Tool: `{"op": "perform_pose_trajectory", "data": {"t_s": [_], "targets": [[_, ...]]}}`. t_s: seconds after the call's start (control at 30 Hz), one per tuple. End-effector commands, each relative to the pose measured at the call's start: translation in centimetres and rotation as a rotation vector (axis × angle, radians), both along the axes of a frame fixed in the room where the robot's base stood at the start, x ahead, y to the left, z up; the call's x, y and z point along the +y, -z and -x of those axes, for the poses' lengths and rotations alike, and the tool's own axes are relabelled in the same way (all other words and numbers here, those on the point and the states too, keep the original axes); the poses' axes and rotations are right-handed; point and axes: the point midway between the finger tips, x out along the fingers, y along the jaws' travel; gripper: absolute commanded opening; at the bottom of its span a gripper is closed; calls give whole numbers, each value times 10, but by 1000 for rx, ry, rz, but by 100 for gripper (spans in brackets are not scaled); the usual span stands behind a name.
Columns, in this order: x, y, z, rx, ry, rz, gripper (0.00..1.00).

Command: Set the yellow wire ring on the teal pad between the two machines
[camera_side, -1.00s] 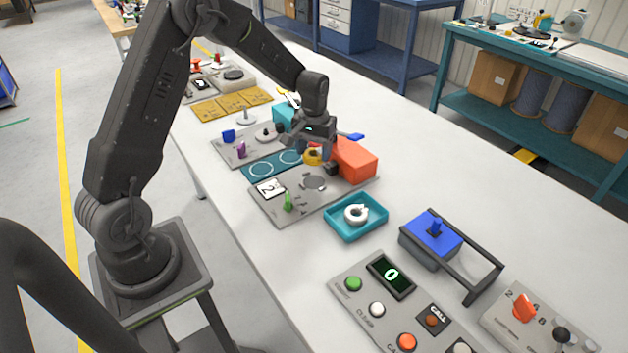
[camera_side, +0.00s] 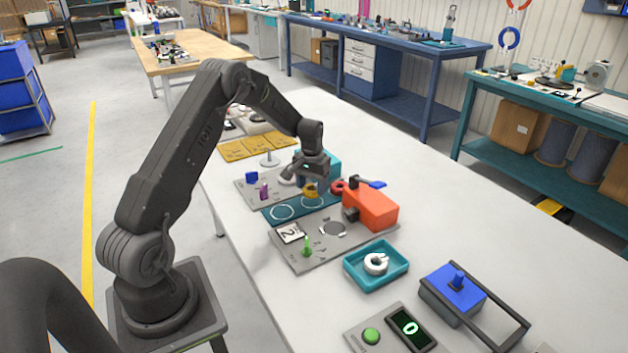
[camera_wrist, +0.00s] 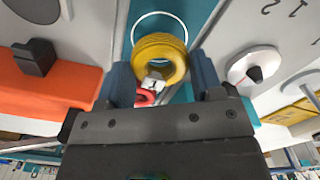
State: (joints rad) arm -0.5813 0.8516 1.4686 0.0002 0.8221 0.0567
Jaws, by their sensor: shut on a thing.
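The yellow wire ring (camera_side: 310,191) is held in my gripper (camera_side: 309,181), just above the far right circle of the teal pad (camera_side: 297,210). In the wrist view the ring (camera_wrist: 150,45), with a small white tag, sits between the two blue-grey fingers of my gripper (camera_wrist: 163,80). A white circle on the pad (camera_wrist: 197,12) shows partly behind it. Whether the ring touches the pad is hard to tell. The pad lies between the orange machine (camera_side: 371,209) on its grey plate and the teal machine (camera_side: 325,161), which my gripper partly hides.
A red ring (camera_side: 338,187) lies beyond the pad, beside the orange machine. A teal tray (camera_side: 358,270) holds a white ring (camera_side: 376,263). A blue-topped block with a dark frame (camera_side: 457,283) stands at the front right.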

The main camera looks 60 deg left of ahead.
Motion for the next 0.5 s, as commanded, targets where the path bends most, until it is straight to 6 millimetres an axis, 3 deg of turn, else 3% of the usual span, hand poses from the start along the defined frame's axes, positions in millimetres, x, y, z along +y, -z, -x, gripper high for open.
{"op": "perform_pose_trajectory", "data": {"t_s": [0.17, 0.5], "targets": [[0, 18, 0, 0, 0, 0, 33], [0, 20, 0, -2, 0, -1, 33]]}}
